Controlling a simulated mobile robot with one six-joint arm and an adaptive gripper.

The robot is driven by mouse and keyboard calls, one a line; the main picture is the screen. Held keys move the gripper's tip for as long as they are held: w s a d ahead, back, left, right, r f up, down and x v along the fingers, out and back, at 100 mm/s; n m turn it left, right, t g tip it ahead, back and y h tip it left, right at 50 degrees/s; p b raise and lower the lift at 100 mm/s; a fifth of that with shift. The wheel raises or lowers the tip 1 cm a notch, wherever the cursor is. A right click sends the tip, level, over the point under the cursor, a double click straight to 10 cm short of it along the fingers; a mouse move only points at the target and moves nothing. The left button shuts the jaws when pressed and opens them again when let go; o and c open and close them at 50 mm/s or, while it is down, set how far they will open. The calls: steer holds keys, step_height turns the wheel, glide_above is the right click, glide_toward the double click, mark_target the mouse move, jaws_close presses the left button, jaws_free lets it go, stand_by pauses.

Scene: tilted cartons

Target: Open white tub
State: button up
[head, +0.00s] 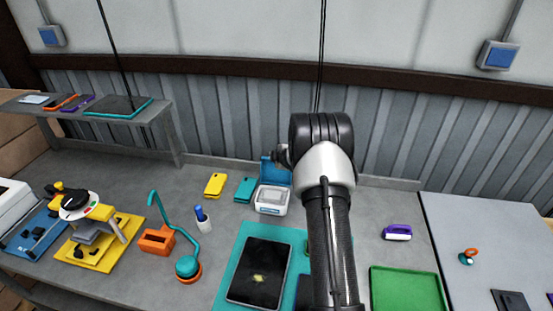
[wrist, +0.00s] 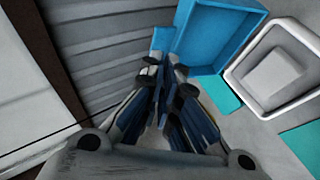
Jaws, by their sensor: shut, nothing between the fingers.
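The white tub (head: 270,210) stands on the bench with a blue label on its front. Its blue lid (head: 276,171) stands raised along the tub's back edge, so the tub is open. In the wrist view the white tub (wrist: 249,50) is at the right, with a pale block inside. The lid (wrist: 221,32) shows there as a shallow blue tray, upright beside the tub. My gripper (wrist: 166,66) is shut and empty, with its fingertips just left of the lid; I cannot tell whether they touch. In the head view my arm hides most of the gripper.
A yellow carton (head: 214,185) and a teal carton (head: 244,189) lie left of the tub. A dark tablet (head: 259,271) on a teal mat lies in front. A cup with a blue marker (head: 202,219) and a green tray (head: 407,291) stand nearby. The corrugated wall is close behind.

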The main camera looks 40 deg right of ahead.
steer(key=o, duration=0.5)
steer(key=shift+s+f, duration=0.1)
steer(key=shift+f, duration=0.05)
steer(key=shift+c, duration=0.2)
steer(key=v, duration=1.2)
steer(key=shift+o, duration=0.5)
